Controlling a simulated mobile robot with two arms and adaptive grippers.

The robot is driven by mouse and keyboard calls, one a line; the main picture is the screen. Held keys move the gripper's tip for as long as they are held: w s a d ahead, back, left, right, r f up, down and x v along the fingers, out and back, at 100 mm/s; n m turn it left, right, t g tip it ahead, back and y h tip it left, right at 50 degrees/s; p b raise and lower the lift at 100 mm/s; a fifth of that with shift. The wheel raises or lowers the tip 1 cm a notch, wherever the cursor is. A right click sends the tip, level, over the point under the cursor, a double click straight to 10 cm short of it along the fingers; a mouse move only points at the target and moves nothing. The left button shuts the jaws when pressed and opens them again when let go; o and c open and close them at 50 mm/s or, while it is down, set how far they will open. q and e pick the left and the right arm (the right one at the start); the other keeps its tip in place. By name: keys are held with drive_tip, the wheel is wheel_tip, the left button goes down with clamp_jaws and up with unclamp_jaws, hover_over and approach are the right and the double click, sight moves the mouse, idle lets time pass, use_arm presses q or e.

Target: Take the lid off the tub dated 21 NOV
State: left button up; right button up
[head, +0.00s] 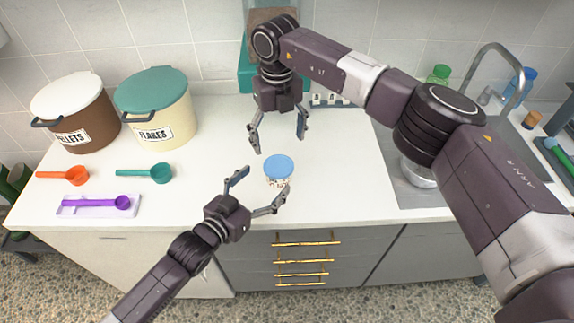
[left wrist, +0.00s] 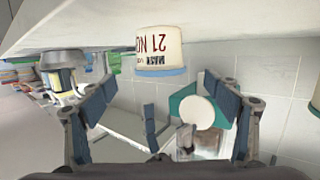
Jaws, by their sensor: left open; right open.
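A small cream tub (head: 278,181) with a blue lid (head: 279,164) stands upright on the white counter, lid on. In the left wrist view the picture is upside down; the tub (left wrist: 158,45) shows "21 NO" in dark print, with the lid (left wrist: 160,72) below it. My left gripper (head: 260,190) is open and empty at the near left of the tub, its fingers apart from it. My right gripper (head: 278,142) is open and empty, pointing down above and behind the tub, not touching the lid.
A brown pellets bin (head: 78,122) and a cream flakes bin (head: 160,117) stand at the back left. Orange (head: 65,176), teal (head: 146,173) and purple (head: 95,203) scoops lie in front of them. A sink (head: 420,185) is at right. The counter around the tub is clear.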

sight(274, 172)
use_arm(q)
drive_tip(key=shift+w+d, duration=0.2)
drive_tip(key=shift+w, duration=0.2)
drive_tip(key=x, duration=0.5)
drive_tip(key=shift+w+d+f, duration=0.15)
drive_tip(key=shift+w+d, duration=0.1)
drive_tip(key=shift+w, duration=0.05)
use_arm(e)
drive_tip(key=shift+s+a+r, duration=0.1)
drive_tip(key=shift+s, duration=0.1)
use_arm(q)
drive_tip(key=shift+w+d, duration=0.1)
drive_tip(key=shift+w, duration=0.05)
use_arm(e)
drive_tip(key=shift+s+a+r, duration=0.1)
drive_tip(key=shift+s+a, duration=0.05)
use_arm(q)
drive_tip(key=shift+c, duration=0.3)
